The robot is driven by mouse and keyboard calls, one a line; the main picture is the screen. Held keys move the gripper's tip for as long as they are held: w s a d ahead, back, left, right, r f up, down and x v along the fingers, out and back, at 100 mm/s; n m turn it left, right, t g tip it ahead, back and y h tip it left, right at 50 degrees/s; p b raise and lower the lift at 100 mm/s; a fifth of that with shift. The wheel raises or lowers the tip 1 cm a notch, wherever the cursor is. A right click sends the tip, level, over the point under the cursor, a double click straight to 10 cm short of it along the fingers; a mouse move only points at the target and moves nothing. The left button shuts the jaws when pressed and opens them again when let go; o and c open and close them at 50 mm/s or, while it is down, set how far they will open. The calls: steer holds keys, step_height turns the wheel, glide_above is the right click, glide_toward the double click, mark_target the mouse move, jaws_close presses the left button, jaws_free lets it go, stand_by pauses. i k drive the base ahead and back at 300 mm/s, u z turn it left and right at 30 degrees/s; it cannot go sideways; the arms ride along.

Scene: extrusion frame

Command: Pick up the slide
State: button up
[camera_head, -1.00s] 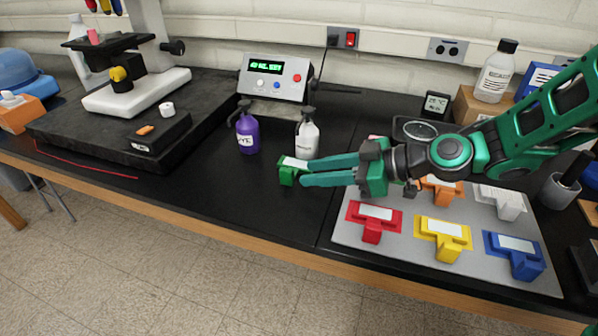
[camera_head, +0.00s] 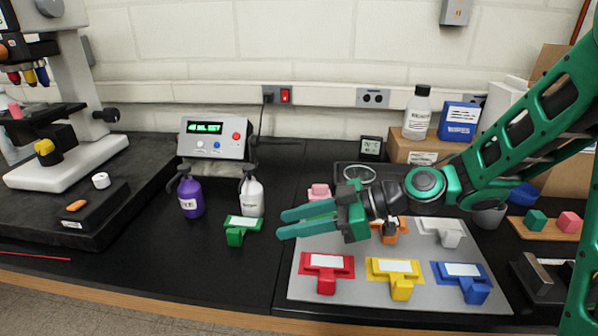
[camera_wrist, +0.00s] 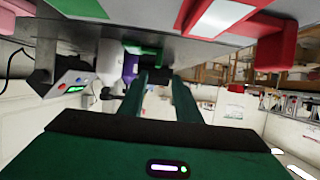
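Several T-shaped coloured holders each carry a white, slide-like strip on top; I cannot tell which slide is meant. A green holder (camera_head: 238,232) stands alone on the black bench. A red holder (camera_head: 326,272), a yellow holder (camera_head: 396,278) and a blue holder (camera_head: 462,282) stand along the front of a grey mat (camera_head: 300,288). Orange, white and pink pieces are behind, partly hidden by my gripper. My gripper (camera_head: 281,225) is open and empty, pointing left above the mat's left edge, right of the green holder. Its fingers (camera_wrist: 160,76) are apart in the wrist view.
A purple bottle (camera_head: 191,196) and a white bottle (camera_head: 252,195) stand behind the green holder. A display box (camera_head: 213,140) is near the wall. A microscope (camera_head: 60,165) stands at left. The bench left and front of the green holder is clear.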

mark_target(240, 226)
steer(key=k, duration=1)
